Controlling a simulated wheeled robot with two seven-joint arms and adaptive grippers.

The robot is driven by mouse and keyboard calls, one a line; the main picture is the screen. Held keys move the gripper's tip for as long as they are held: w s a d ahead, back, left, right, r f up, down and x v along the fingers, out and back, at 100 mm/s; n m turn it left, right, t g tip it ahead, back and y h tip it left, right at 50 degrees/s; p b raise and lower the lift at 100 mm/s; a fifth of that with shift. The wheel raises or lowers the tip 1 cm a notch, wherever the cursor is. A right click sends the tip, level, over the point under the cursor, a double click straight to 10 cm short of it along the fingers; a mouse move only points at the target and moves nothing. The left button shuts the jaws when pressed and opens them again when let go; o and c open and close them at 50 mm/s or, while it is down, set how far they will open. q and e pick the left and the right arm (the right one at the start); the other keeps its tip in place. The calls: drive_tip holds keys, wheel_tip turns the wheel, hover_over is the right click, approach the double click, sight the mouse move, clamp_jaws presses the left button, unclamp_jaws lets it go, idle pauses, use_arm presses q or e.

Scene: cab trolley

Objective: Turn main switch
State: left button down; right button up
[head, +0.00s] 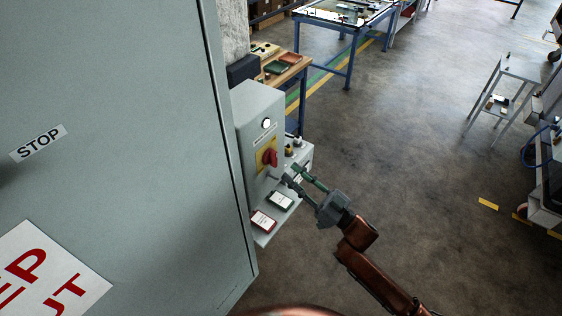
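The main switch is a red rotary handle (270,157) on a yellow plate (261,163), set on the front of a grey control box (261,108). The handle looks roughly upright, slightly tilted. My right gripper (291,175) reaches in from the lower right, just below and right of the handle. Its green-grey fingers look spread apart, with no object seen between them. It appears apart from the handle, but the exact distance is hard to judge. My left gripper is not in view.
A large grey cabinet (120,110) with a STOP label fills the left. A white lamp (266,123) sits above the switch. Open floor (430,180) lies to the right.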

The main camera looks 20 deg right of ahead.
sight(272, 158)
drive_tip(key=p+x, duration=0.1)
drive_tip(key=x, duration=0.5)
drive_tip(key=shift+f, duration=0.1)
drive_tip(key=shift+c, duration=0.3)
clamp_jaws()
